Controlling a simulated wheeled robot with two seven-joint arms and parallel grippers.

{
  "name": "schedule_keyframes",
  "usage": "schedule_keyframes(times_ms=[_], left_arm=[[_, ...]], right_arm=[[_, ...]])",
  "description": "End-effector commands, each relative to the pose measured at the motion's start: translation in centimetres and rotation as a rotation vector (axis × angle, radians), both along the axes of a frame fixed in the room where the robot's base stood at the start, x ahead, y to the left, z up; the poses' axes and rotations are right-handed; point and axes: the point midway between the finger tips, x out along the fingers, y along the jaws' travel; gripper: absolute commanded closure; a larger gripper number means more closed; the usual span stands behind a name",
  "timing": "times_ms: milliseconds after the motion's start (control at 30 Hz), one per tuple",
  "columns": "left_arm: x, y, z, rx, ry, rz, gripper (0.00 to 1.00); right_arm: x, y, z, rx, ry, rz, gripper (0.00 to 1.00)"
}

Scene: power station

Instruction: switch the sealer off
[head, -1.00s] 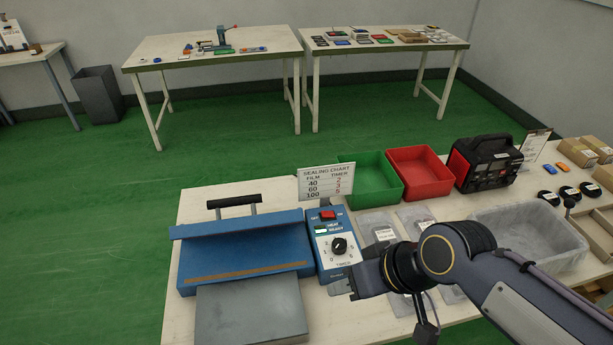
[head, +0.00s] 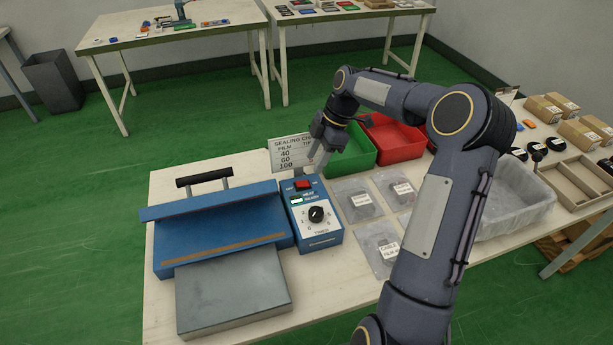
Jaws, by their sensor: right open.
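The blue sealer (head: 215,235) stands on the white table, with a black handle (head: 203,178) on top and a grey plate (head: 235,290) in front. Its control box (head: 320,236) is on its right side, with a red switch (head: 303,184) at the top, a small lit display below it and a black timer knob (head: 316,214). My right gripper (head: 318,160) is open and empty. It points down above and just behind the red switch's right side, in front of the sealing chart, and appears apart from the switch. My left gripper is not in view.
The sealing chart (head: 287,153) stands behind the control box. A green bin (head: 362,152) and a red bin (head: 400,145) are to the right. Labelled clear bags (head: 357,200) lie right of the sealer. A clear tub (head: 515,200) stands farther right.

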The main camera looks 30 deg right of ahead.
Motion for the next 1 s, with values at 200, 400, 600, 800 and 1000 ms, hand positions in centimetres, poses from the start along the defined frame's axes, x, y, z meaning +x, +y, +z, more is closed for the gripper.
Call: schedule_keyframes(times_ms=[200, 400, 600, 800, 1000], left_arm=[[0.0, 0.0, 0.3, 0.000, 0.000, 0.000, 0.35], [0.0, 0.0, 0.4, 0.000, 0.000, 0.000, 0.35], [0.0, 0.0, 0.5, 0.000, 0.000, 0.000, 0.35], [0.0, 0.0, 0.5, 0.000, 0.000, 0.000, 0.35], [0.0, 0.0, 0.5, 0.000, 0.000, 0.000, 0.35]], right_arm=[[0.2, 1.5, -3.2, 0.002, 0.004, 0.002, 0.56], [0.5, 2.4, -5.6, 0.001, 0.002, 0.000, 0.56], [0.6, 2.7, -6.4, 0.000, 0.001, -0.002, 0.56], [0.6, 2.7, -6.4, 0.000, 0.000, -0.002, 0.58], [0.6, 2.7, -6.4, -0.001, 0.000, -0.002, 0.84]])
